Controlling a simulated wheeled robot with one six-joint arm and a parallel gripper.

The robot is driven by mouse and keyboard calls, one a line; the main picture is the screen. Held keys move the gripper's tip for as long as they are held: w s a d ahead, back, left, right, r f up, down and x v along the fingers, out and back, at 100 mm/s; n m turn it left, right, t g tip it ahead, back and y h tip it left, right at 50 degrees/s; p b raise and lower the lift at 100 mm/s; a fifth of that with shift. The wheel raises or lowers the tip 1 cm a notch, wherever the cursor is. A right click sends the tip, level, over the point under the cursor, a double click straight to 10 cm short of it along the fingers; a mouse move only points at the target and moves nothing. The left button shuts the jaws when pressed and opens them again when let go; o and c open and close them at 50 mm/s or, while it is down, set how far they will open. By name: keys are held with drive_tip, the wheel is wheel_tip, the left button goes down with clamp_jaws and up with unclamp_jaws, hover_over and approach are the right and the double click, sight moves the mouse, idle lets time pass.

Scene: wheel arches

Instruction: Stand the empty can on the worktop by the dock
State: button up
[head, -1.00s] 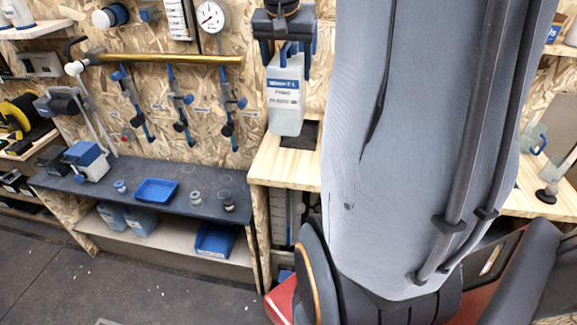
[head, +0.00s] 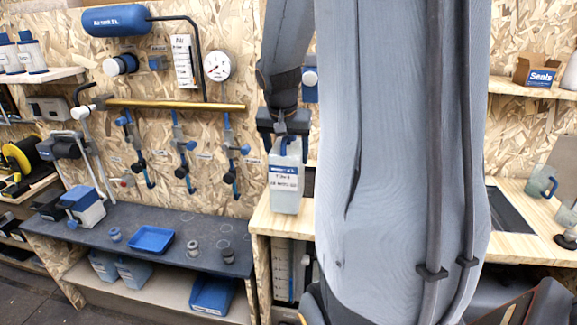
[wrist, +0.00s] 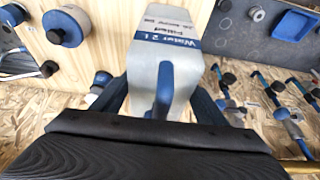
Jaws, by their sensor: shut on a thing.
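The can (head: 284,190) is a pale translucent jerrycan with a blue-and-white label, upright in the head view. In the wrist view my gripper (wrist: 162,105) has a dark finger on each side of the blue handle part. The can's base is over the pale wooden worktop (head: 262,222), near its left end; I cannot tell if it touches. I cannot pick out the dock for sure.
My own arm hides the middle of the worktop. A lower dark bench (head: 170,223) at left holds a blue tray (head: 152,239) and small grey weights. A dark recessed panel (head: 503,212) lies in the worktop at right.

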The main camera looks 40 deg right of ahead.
sight(284, 138)
drive_tip(key=shift+f, duration=1.7)
drive_tip(key=shift+f, duration=0.2)
drive_tip(key=o, duration=1.6)
drive_tip(key=shift+o, duration=0.2)
drive_tip(key=shift+r, duration=0.15)
drive_tip(key=b+v, duration=0.2)
drive_tip(key=v, duration=1)
